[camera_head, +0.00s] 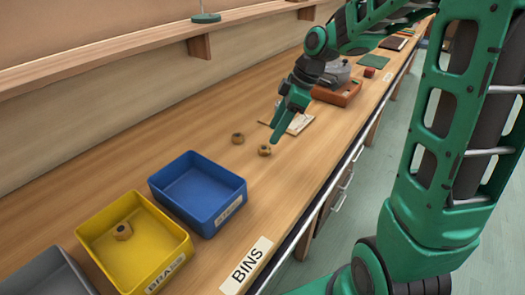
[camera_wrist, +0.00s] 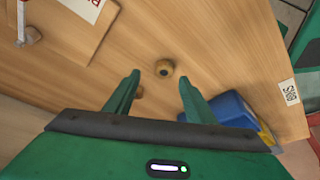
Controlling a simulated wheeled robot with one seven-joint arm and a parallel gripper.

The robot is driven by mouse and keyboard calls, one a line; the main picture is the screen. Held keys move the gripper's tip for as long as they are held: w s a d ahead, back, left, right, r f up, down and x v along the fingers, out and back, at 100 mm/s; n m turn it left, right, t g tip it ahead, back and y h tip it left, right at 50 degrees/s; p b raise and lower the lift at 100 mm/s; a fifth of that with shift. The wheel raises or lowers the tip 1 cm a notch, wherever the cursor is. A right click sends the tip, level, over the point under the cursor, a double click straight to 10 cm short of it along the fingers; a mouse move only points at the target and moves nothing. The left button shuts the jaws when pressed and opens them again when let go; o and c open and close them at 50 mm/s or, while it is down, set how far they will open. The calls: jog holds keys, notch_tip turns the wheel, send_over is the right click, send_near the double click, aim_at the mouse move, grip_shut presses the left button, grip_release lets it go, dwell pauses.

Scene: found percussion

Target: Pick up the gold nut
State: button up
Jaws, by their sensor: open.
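Two gold-brown nuts lie on the wooden bench. My gripper (camera_head: 275,135) is open above the bench, close to the nearer nut. In the wrist view, one nut with a dark hole (camera_wrist: 164,68) shows between and just past the open fingertips (camera_wrist: 158,79). A third nut (camera_head: 122,231) sits in the yellow bin (camera_head: 176,258).
A blue bin (camera_head: 232,196), which looks empty, stands left of the nuts, with a grey bin (camera_head: 45,275) beyond the yellow one. A shelf runs along the wall.

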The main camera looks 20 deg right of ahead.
aim_at(265, 148)
jog(key=x, duration=0.5)
jog(key=shift+s+a, duration=0.35)
jog(key=shift+s, duration=0.05)
jog(key=shift+w+a+f, duration=0.15)
jog(key=shift+a+f, duration=0.05)
jog(key=shift+f, duration=0.25)
jog(key=c, duration=1.2)
